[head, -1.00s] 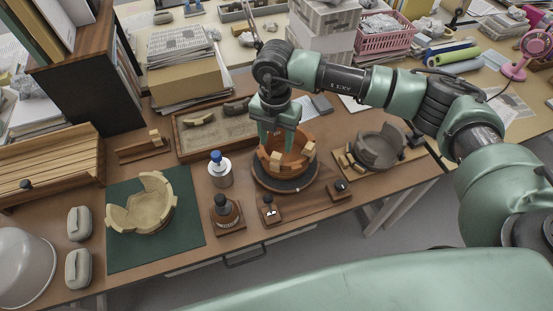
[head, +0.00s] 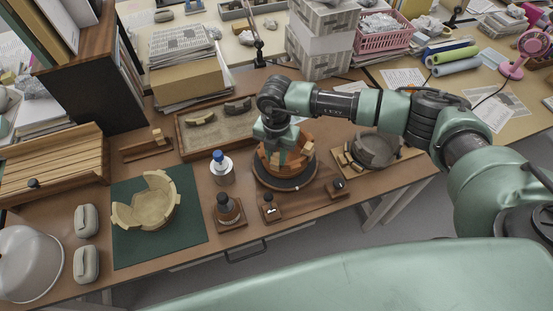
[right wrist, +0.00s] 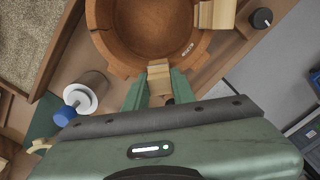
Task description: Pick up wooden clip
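The reddish-brown pot (right wrist: 150,28) stands on a dark round turntable (head: 284,184) in the head view. Pale wooden clips sit on its rim. One wooden clip (right wrist: 159,72) lies between the fingertips of my right gripper (right wrist: 160,84) in the right wrist view. A finger is on each side of it, close against it; I cannot tell whether they press on it. A second wooden clip (right wrist: 217,14) is on the rim further right. In the head view my right gripper (head: 284,152) hides part of the pot. My left gripper is out of view.
A blue-capped jar (head: 221,168) and a dark bottle (head: 227,208) stand left of the turntable. A sand tray (head: 222,130) lies behind. A grey bowl (head: 376,148) is at the right. A pale partial bowl (head: 148,205) sits on a green mat (head: 190,240).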

